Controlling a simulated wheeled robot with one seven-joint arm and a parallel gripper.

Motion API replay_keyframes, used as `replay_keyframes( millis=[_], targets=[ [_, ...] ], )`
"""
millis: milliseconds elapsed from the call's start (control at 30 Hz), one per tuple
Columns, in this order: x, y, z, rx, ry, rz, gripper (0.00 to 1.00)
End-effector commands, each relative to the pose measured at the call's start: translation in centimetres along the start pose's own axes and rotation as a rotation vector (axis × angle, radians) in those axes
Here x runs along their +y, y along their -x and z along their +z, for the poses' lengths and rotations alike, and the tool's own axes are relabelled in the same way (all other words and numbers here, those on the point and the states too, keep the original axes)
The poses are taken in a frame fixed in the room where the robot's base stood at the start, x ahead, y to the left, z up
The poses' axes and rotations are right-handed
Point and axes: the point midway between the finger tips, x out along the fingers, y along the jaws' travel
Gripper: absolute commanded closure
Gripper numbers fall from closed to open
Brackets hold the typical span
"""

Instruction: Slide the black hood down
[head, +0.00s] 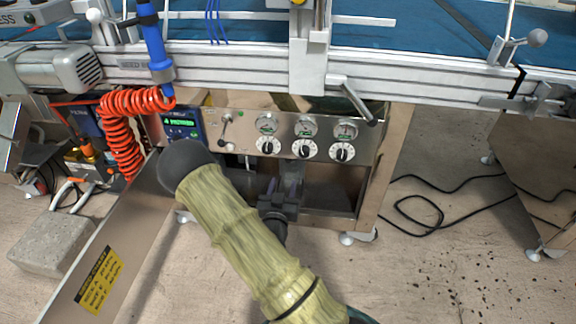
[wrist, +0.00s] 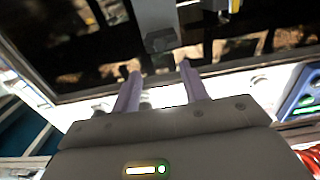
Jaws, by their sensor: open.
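My gripper (head: 283,187) is in front of the opening under the control panel, in the head view. Its two pale purple fingers are apart with nothing between them, also seen in the wrist view (wrist: 157,78). A dark grey block (wrist: 158,28) stands just beyond the fingertips in the wrist view, with a dark glossy surface behind it. I cannot tell for sure whether this block is the black hood. In the head view my gripper and arm hide part of the opening, and no hood shows clearly.
The steel control panel (head: 218,125) with several dials and gauges is above my gripper. A lit display (head: 181,124) and a coiled red hose (head: 118,125) are to the left. A tilted metal door (head: 120,235) with a yellow label stands at lower left. Floor at right has black cable (head: 440,228).

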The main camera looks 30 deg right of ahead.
Motion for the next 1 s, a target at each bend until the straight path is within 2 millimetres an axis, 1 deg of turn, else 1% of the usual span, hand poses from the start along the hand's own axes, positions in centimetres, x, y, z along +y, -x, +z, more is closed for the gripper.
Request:
replay_keyframes(
  millis=[33, 300, 533, 600, 700, 967, 1000],
  targets=[
    [-0.1, -0.9, 0.3, 0.002, -0.004, 0.000, 0.56],
    [0.2, -5.8, 0.3, 0.003, -0.002, 0.004, 0.56],
    [0.3, -9.6, 0.3, 0.001, -0.003, 0.006, 0.56],
    [0.2, -10.3, 0.3, 0.001, -0.003, 0.003, 0.56],
    [0.0, -10.9, 0.1, 0.000, -0.001, 0.000, 0.56],
    [0.0, -11.1, 0.0, -0.001, 0.000, 0.000, 0.56],
    [0.0, -11.1, 0.0, -0.001, 0.000, 0.000, 0.58]
  ],
)
